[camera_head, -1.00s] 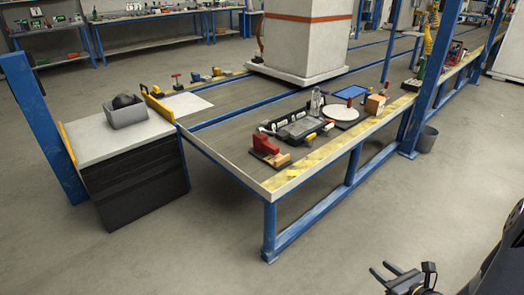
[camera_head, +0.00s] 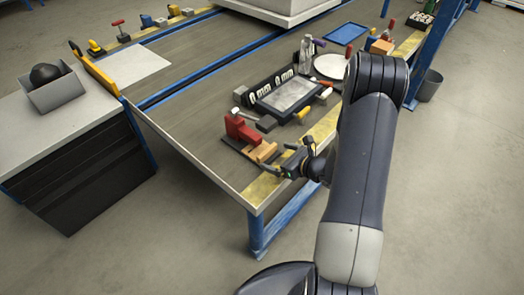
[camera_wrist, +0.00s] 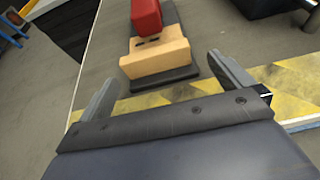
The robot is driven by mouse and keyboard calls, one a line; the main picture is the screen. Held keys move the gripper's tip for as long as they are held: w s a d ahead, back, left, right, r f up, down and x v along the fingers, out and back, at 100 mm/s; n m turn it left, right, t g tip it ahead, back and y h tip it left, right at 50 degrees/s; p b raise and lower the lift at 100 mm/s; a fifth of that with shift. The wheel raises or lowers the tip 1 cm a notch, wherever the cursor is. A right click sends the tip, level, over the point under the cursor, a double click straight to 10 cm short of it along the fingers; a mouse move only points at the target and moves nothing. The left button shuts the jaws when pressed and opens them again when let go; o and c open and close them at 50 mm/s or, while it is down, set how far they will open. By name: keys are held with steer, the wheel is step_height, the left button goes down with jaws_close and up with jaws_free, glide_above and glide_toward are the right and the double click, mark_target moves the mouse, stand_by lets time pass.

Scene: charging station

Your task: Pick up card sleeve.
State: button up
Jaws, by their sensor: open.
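I cannot pick out a card sleeve for sure. In the head view, a tan wooden block (camera_head: 262,152) sits at the table's near edge beside a red upright part (camera_head: 240,128). In the wrist view, the tan block (camera_wrist: 157,58) has dark slots on top and stands with the red part (camera_wrist: 146,15) on a dark base plate. My gripper (camera_head: 288,166) is just right of the block at the striped edge. In the wrist view its two fingers (camera_wrist: 161,67) are spread apart, pointing toward the block, with nothing between them.
Behind the block are a black-framed grey panel (camera_head: 291,95), a white disc (camera_head: 330,66) and a blue tray (camera_head: 346,33). A side bench at left holds a grey bin (camera_head: 57,94). The table's middle left is largely bare.

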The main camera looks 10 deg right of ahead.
mark_target(269, 152)
steer(key=w+a, duration=0.2)
steer(key=shift+w+a+f, duration=0.3)
steer(key=shift+a+f, duration=0.05)
steer(key=shift+f, duration=0.05)
steer(key=shift+w+a+f+b, duration=0.2)
steer(key=shift+w+b, duration=0.1)
steer(key=shift+w, duration=0.1)
steer(key=shift+c, duration=0.4)
steer(key=c, duration=0.9)
steer(key=shift+r, duration=0.1)
steer(key=shift+r, duration=0.1)
